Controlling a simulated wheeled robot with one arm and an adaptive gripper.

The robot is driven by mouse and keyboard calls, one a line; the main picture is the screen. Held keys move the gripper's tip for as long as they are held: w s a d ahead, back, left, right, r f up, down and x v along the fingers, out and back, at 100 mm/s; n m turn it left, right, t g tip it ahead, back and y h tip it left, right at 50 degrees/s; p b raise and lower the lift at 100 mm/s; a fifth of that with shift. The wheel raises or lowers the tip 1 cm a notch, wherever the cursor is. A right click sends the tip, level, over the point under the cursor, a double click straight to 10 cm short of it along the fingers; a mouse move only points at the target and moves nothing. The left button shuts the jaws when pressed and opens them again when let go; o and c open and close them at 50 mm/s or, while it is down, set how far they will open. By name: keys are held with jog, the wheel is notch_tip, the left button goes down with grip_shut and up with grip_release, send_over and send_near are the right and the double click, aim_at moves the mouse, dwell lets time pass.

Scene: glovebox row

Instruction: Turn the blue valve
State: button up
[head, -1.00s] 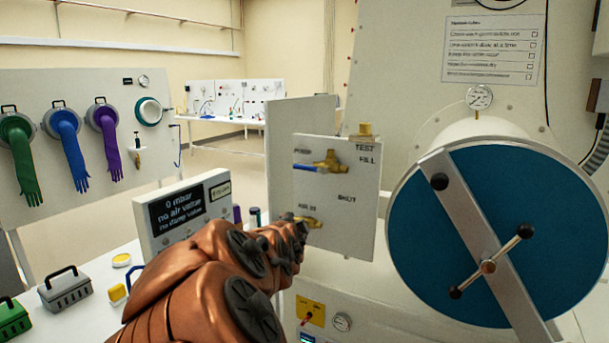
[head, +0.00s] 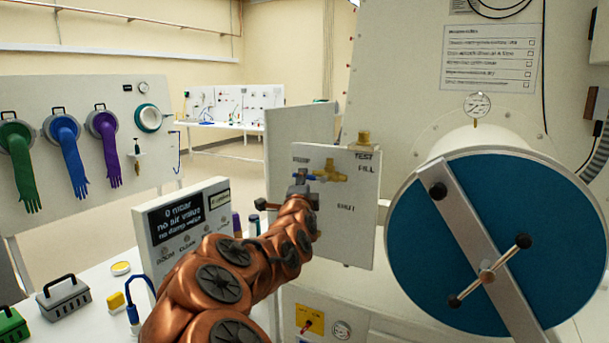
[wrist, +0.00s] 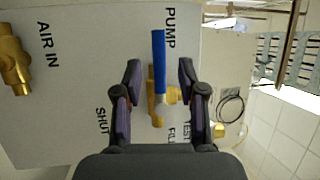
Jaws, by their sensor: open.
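The blue valve is a brass body (head: 330,171) with a blue lever on a white panel (head: 352,225), under a label partly hidden in the head view. In the wrist view the label reads PUMP, and the blue lever (wrist: 158,60) stands lengthwise between my fingertips. My gripper (wrist: 160,74) is open, with one finger on each side of the lever and visible gaps between. In the head view my gripper (head: 302,188) is at the panel's left edge by the lever, partly covering it.
Another brass valve (wrist: 14,60), marked AIR IN, shows in the wrist view. A display box (head: 188,222) stands left of my arm. A large blue round door (head: 420,240) with a crossbar is to the right. Gloves hang on the left board (head: 85,195).

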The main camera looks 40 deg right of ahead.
jog(key=shift+p+x, duration=0.45)
jog(key=shift+x, duration=1.3)
grip_shut()
